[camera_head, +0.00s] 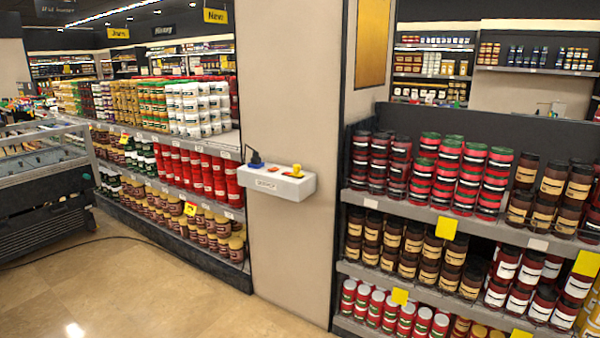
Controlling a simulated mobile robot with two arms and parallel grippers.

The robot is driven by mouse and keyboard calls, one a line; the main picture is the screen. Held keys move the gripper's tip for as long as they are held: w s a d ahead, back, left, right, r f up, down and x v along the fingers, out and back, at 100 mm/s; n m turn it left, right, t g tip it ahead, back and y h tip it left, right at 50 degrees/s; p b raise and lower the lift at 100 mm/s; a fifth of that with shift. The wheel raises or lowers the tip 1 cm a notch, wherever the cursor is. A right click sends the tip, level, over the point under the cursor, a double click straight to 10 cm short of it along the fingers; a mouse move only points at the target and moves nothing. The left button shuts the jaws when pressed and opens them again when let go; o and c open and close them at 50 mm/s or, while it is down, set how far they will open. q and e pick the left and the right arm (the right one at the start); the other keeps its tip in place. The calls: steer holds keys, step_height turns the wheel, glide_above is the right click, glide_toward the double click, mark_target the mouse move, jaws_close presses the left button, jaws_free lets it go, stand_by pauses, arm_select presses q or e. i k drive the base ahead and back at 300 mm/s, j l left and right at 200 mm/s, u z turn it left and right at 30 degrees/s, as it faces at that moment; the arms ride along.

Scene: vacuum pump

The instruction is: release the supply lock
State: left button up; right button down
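A small white box (268,184) juts out from the beige pillar in the middle of the view. A dark blue part (256,160) with a thin lever-like piece stands at its left end. A small yellow knob-like part (297,170) stands near its right end, on a reddish-orange patch. A small orange piece (272,168) lies between them. The box's front label is too small to read. I cannot tell which of these parts is the supply lock. Neither of my grippers is in view.
The pillar (292,80) stands between a shelf of cans and jars (240,215) on the left and a jar shelf (465,215) on the right. An open-topped display case (45,165) is at far left. The tiled floor (150,290) in front is clear except a dark cable.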

mark_target(296, 168)
steer(key=i+l+u, duration=0.5)
steer(key=i, duration=0.6)
steer(key=i+l+u, duration=0.5)
steer(key=i+l, duration=0.5)
steer(key=l, duration=0.1)
